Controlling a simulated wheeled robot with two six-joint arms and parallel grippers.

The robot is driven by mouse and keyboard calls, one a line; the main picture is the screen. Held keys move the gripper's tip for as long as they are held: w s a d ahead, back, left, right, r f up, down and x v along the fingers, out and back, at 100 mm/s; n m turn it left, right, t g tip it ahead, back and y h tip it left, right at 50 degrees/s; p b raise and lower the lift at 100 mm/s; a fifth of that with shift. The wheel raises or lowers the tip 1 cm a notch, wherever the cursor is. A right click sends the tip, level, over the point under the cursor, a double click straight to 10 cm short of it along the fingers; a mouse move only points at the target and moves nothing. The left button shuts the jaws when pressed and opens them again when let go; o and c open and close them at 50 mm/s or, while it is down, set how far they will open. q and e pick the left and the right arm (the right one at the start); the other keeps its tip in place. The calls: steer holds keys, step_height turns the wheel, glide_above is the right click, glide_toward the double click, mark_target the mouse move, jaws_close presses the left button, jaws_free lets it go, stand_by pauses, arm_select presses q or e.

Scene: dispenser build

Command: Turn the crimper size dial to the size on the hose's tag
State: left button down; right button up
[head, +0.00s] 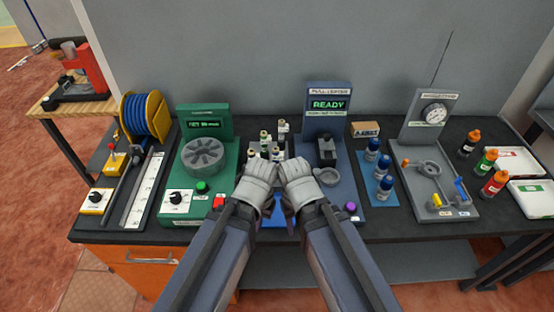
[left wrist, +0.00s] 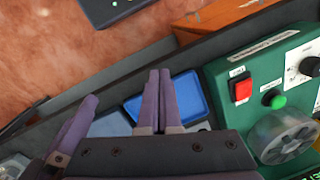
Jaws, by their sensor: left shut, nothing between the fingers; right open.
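The green crimper (head: 219,185) stands left of centre in the head view, with a round grey crimping head (head: 204,153). Its black size dial (head: 177,198) is on a white plate at the front left; the pointer setting is too small to read. The dial (left wrist: 309,66) also shows at the right edge of the left wrist view. I cannot make out a tagged hose. My left gripper (left wrist: 160,72) is shut and empty over a blue tray, apart from the dial. My right gripper (head: 290,209) is open beside it, its fingers partly hidden by my wrists.
The crimper has a green button (left wrist: 273,100) and a red switch (left wrist: 241,89). The blue tray (left wrist: 198,88) lies right of it in the head view. A yellow reel of blue hose (head: 143,115) stands left. The blue tester (head: 327,122) and several bottles stand right.

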mark_target(174, 195)
arm_select(q)
steer(key=c, duration=1.5)
jaws_free()
